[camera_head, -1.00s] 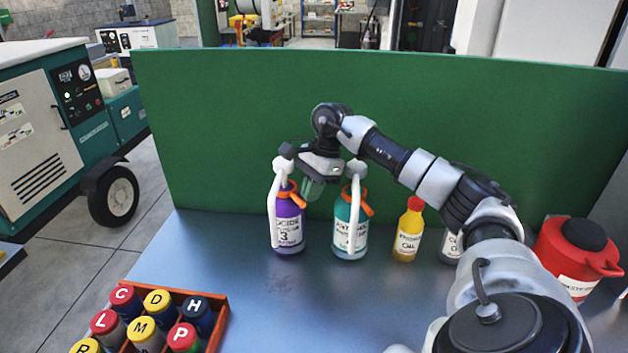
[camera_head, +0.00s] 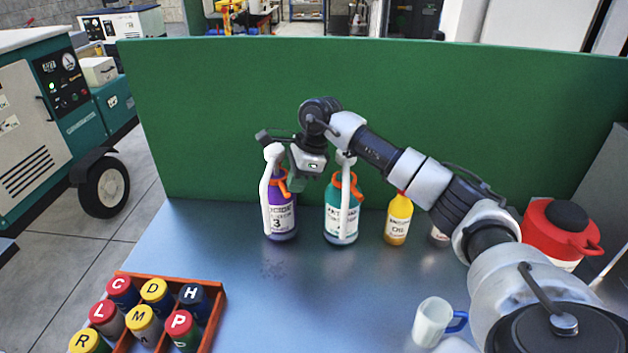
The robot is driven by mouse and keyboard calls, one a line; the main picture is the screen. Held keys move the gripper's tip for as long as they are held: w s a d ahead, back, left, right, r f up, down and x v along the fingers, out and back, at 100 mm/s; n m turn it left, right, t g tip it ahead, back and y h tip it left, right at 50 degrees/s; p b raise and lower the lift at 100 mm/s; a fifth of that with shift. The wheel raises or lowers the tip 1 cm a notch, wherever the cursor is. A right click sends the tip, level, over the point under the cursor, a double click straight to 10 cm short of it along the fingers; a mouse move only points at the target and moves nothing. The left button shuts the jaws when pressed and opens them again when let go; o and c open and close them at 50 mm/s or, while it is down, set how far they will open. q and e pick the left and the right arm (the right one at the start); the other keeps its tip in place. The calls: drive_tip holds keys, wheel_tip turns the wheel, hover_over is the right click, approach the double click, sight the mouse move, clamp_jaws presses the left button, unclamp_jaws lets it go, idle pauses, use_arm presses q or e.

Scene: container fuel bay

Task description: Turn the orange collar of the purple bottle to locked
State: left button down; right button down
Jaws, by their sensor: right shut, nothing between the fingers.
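The purple bottle (camera_head: 281,219) stands upright on the blue-grey table near the green back panel, with a white pump head and hose and a label with a "3". Its orange collar (camera_head: 284,182) shows only in part, behind my gripper. My right gripper (camera_head: 297,180) is shut with nothing in it, at the upper right side of the purple bottle, close to the collar; I cannot tell whether it touches. A teal bottle (camera_head: 341,220) with its own orange collar and white hose stands just to the right. My left gripper is not in view.
A yellow bottle (camera_head: 398,221) and a red can (camera_head: 553,232) stand further right, partly near my right arm. A white mug (camera_head: 432,322) with a blue handle is at the front right. An orange crate (camera_head: 215,318) of lettered bottles sits front left. The table middle is clear.

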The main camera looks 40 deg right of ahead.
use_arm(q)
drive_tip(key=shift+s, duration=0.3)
use_arm(e)
drive_tip(key=shift+d, duration=0.15)
